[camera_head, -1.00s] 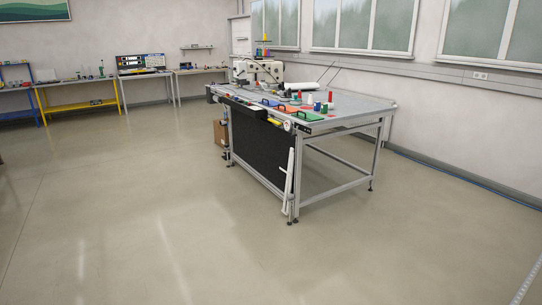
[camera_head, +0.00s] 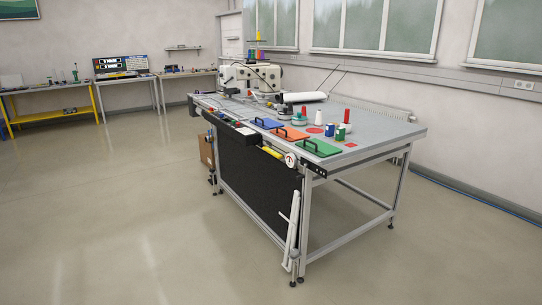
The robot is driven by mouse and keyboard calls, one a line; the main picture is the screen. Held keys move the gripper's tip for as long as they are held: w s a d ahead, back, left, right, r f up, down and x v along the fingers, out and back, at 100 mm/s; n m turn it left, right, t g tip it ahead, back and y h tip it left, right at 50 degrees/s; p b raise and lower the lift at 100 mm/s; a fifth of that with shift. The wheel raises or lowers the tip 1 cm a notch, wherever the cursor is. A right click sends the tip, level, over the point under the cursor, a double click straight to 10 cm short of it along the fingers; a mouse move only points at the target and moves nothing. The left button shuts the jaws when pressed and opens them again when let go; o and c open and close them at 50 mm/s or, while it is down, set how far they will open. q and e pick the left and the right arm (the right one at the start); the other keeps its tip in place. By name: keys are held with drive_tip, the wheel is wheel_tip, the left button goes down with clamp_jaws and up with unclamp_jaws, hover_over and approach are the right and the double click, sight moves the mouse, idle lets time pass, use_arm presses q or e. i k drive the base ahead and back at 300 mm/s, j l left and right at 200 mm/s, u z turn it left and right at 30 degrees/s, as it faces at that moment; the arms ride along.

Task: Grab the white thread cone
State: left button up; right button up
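A small white cone (camera_head: 318,117) stands upright on the sewing table (camera_head: 385,131), toward its right half. It looks like the white thread cone, but it is small at this distance. A red cone (camera_head: 346,117) stands to its right. A green spool (camera_head: 329,130) and a blue and white spool (camera_head: 340,132) stand in front of it. Neither of my grippers is in view.
Blue (camera_head: 266,123), orange (camera_head: 291,133) and green (camera_head: 320,147) handled plates lie along the table's near edge. A sewing machine (camera_head: 250,76) and a white roll (camera_head: 303,97) are farther back. The floor (camera_head: 130,230) before the table is clear.

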sight(318, 121)
drive_tip(key=i, duration=0.75)
drive_tip(key=i+z, duration=0.15)
drive_tip(key=i, duration=0.55)
drive_tip(key=i+j, duration=0.2)
drive_tip(key=i, duration=0.55)
drive_tip(key=i+j+z, duration=0.15)
drive_tip(key=i+z, duration=0.15)
drive_tip(key=i, duration=0.35)
